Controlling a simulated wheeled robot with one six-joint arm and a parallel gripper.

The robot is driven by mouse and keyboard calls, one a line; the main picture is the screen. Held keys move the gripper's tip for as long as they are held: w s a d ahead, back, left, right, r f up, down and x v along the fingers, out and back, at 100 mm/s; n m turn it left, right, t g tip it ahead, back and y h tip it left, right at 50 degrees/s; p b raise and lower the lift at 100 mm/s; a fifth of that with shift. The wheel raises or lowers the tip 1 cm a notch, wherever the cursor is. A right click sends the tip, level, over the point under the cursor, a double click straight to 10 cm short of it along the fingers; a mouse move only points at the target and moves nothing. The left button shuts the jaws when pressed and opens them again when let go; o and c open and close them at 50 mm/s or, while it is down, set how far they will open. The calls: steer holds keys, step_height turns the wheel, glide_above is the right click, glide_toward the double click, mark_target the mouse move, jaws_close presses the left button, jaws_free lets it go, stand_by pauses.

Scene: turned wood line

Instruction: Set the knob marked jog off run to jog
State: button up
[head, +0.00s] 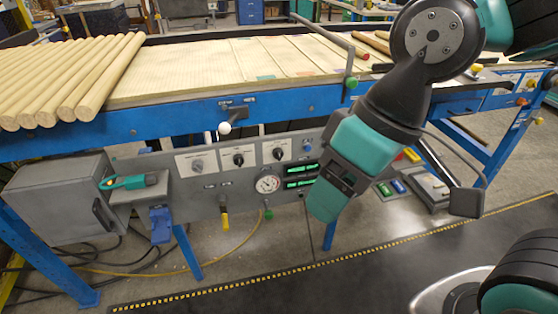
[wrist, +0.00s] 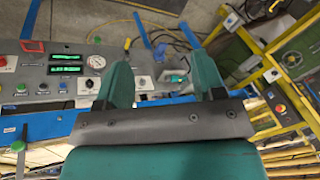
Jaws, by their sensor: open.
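The control panel (head: 215,199) under the conveyor carries three knobs on white plates: a grey left knob (head: 197,164), a black middle knob (head: 239,159) and a black right knob (head: 277,153). Their lettering is too small to read, so I cannot tell which is marked jog off run. My gripper (head: 325,205) is open and empty, right of the knobs and in front of the panel. In the wrist view, one knob (wrist: 141,82) shows between the spread teal fingers and another (wrist: 89,84) left of them. The left finger covers part of the panel.
A round gauge (head: 267,184) and green displays (head: 302,175) sit beside the knobs. A white-balled lever (head: 224,128) rises above the panel, and a yellow-handled valve (head: 225,220) hangs below. A grey box (head: 62,195) juts out at left. Wooden rods (head: 75,80) lie above.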

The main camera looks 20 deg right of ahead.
steer(key=w+d+f+m+t+h+b, duration=0.1)
steer(key=w+d+f+m+t+b, duration=0.15)
steer(key=w+f+b, duration=0.5)
steer(key=w+d+f+m+t+h+b, duration=0.1)
steer(key=w+f+m+t+b, duration=0.3)
steer(key=f+b, duration=0.5)
steer(key=m+t+h+b, duration=0.45)
steer(key=t+b, duration=1.05)
steer(key=b, duration=2.4)
glide_toward(279, 159)
steer(key=shift+h, duration=0.25)
steer(key=p+x, duration=0.4)
steer(key=x, duration=0.6)
steer(key=shift+n, duration=0.3)
steer(key=c, duration=0.9)
